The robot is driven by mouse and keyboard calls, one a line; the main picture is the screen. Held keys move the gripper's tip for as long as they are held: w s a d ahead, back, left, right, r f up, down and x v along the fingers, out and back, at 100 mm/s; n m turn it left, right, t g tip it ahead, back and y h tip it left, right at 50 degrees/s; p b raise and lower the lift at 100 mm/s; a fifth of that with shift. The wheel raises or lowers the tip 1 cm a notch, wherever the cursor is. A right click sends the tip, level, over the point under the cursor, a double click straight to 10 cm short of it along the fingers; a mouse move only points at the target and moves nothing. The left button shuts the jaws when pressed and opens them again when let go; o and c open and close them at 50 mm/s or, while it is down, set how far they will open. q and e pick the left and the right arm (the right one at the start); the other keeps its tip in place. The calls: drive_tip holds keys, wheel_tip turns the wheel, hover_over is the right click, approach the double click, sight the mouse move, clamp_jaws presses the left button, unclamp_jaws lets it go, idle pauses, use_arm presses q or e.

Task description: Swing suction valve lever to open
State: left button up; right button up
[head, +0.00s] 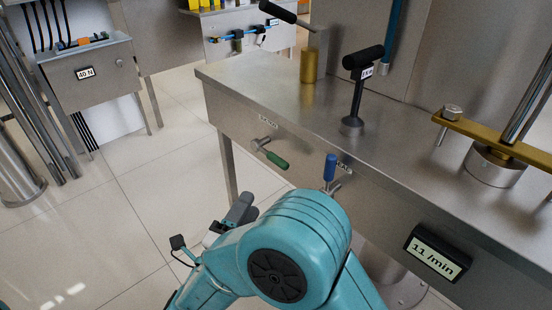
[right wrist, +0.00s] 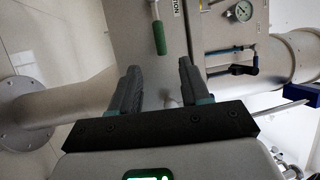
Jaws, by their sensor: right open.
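The suction valve lever has a green handle (head: 277,160) on a metal stem, on the front face of the steel bench. The handle points down and to the right in the head view. In the right wrist view the green handle (right wrist: 159,38) hangs below its stem, beside a label of which "TION" shows. My right gripper (head: 238,212) is below and left of the lever in the head view, partly hidden by my arm. Its two grey fingers (right wrist: 157,85) are apart and empty in the right wrist view, with the handle beyond them, not touching. My left gripper is out of view.
A blue-handled lever (head: 329,167) sits right of the green one on the bench front. A black "11/min" display (head: 437,252) is farther right. A black-handled lever (head: 357,90) stands on the bench top (head: 260,85).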

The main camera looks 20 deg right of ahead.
sight(275, 163)
drive_tip(key=x, duration=1.5)
drive_tip(key=shift+f, duration=0.15)
clamp_jaws()
